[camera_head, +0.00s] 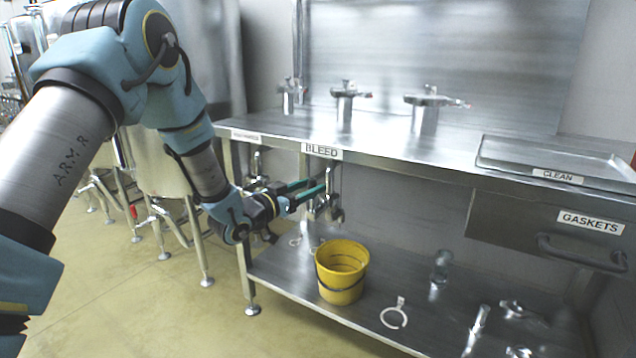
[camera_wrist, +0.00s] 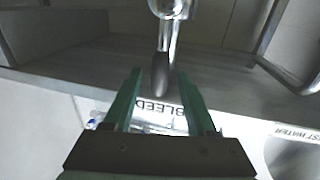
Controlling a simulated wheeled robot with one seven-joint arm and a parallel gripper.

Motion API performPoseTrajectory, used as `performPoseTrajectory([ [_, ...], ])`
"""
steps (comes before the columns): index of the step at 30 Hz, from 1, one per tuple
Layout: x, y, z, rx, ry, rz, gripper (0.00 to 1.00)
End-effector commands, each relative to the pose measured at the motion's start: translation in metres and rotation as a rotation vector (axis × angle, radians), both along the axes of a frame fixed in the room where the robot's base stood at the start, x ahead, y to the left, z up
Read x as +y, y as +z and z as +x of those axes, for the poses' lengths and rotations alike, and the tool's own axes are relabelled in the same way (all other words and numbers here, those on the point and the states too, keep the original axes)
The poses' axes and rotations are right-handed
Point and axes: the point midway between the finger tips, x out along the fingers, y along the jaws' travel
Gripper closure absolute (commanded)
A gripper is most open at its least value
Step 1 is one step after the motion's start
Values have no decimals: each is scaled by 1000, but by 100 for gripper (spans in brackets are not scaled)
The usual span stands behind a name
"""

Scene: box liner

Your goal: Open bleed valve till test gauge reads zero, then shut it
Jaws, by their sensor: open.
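The bleed valve (camera_head: 333,207) is a chrome fitting under the bench edge, below the BLEED label (camera_head: 321,151). In the wrist view its chrome body (camera_wrist: 172,9) is at the top, and a dark-gripped lever (camera_wrist: 161,76) reaches down from it. My gripper (camera_head: 316,186) is at the valve with its green fingers apart. In the wrist view my gripper (camera_wrist: 160,72) has the lever's end between its fingertips, with space on both sides. Its depth relative to the fingers is hard to judge. I cannot make out a test gauge or its reading.
A yellow bucket (camera_head: 342,270) stands on the lower shelf below the valve. A ring clamp (camera_head: 394,314) and several steel fittings lie to its right. A CLEAN tray (camera_head: 560,155), a GASKETS drawer (camera_head: 545,230) and bench-top fittings are above. Steel tanks stand at the left.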

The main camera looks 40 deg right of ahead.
Motion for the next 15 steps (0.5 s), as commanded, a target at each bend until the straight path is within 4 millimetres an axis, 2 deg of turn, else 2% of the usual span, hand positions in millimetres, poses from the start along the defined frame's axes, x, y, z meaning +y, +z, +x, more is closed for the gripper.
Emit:
performPoseTrajectory([
  [1, -10, 0, 0, -1, -2, 0, 43],
  [6, -32, 0, 2, -1, 0, 1, 43],
  [15, -43, -1, 3, 0, 1, 2, 43],
])
